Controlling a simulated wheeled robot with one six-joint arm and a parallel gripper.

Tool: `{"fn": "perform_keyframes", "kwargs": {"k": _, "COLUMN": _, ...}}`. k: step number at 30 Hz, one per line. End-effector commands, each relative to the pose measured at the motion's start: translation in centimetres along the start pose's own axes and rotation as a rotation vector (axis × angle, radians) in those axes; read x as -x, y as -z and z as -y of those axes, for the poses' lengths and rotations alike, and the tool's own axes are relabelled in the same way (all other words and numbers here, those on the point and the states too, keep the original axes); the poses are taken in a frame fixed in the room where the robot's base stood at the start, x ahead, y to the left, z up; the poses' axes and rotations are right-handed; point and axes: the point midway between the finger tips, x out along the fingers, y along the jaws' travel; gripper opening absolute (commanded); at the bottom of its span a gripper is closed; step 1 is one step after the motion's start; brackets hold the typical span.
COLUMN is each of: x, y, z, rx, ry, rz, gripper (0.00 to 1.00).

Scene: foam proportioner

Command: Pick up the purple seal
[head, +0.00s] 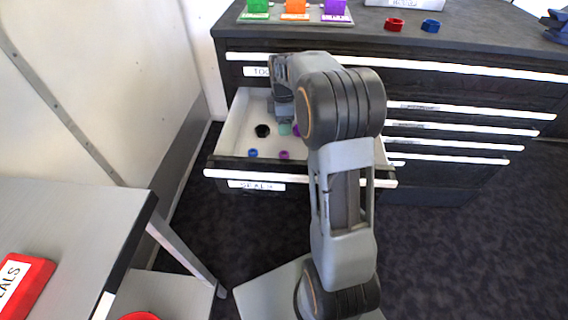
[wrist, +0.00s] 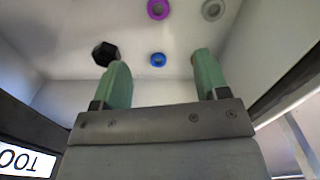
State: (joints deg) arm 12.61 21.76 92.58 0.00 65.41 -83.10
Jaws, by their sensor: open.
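A purple ring-shaped seal (head: 284,155) lies on the floor of the open drawer near its front. Another purple piece (head: 296,130) shows farther back, partly hidden by my arm. In the wrist view, one purple ring (wrist: 158,9) lies at the top edge, beyond my fingertips; I cannot tell which of the two it is. My gripper (wrist: 162,76) is open, its two green fingers apart with nothing held between them. In the head view, my gripper (head: 285,129) reaches down into the drawer, largely hidden by my arm.
The drawer (head: 232,165) also holds a black hex piece (head: 262,130), a blue ring (head: 252,153) and a grey ring (wrist: 212,9). Its walls surround my gripper. On the countertop are colored blocks on a tray (head: 295,20), a red ring (head: 394,24) and a blue ring (head: 430,25).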

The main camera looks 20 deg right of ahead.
Motion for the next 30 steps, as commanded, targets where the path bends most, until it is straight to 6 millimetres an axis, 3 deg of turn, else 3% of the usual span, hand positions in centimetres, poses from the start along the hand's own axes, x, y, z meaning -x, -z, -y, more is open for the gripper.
{"fn": "perform_keyframes", "kwargs": {"k": 3, "x": -2.7, "y": -0.1, "z": -0.3, "rx": 0.019, "ry": 0.007, "rz": 0.001, "gripper": 0.68}}
{"fn": "perform_keyframes", "kwargs": {"k": 12, "x": -7.5, "y": -0.1, "z": -0.3, "rx": 0.021, "ry": 0.006, "rz": 0.001, "gripper": 0.68}}
{"fn": "perform_keyframes", "kwargs": {"k": 23, "x": -9.3, "y": -0.1, "z": -0.3, "rx": 0.02, "ry": 0.005, "rz": 0.001, "gripper": 0.68}}
{"fn": "perform_keyframes", "kwargs": {"k": 30, "x": -12.3, "y": -0.2, "z": -0.3, "rx": 0.02, "ry": 0.006, "rz": 0.001, "gripper": 0.68}}
